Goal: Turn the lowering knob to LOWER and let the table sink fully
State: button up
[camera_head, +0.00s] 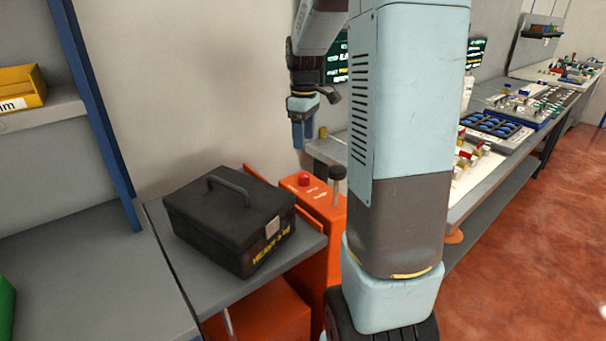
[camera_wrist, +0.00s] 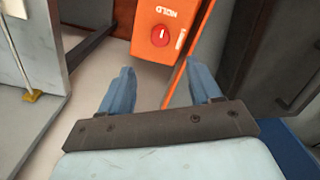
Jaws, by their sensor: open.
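The lowering knob (camera_head: 304,179) is a red round knob on top of the orange console (camera_head: 327,220). In the wrist view the knob (camera_wrist: 161,35) carries a white mark, and the word HOLD shows upside down beside it. A second label at its side is too small to read. My gripper (camera_head: 302,135) hangs above the knob, apart from it. In the wrist view my gripper (camera_wrist: 161,70) is open, with its blue fingers spread and nothing between them. The lift table's grey top (camera_head: 215,285) is raised above an orange base and bears a black case (camera_head: 225,222) marked heavy.
A black-topped lever (camera_head: 337,173) stands on the console right of the knob. A shelf with a yellow bin (camera_head: 18,88) is at the left. A long workbench (camera_head: 480,185) with trays and parts runs along the right. Red floor (camera_head: 540,240) is clear at the right.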

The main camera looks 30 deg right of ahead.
aim_at(304, 174)
notch_tip(304, 174, down, 12)
jog(key=shift+f, duration=0.25)
dwell(0.4)
jog(key=c, duration=1)
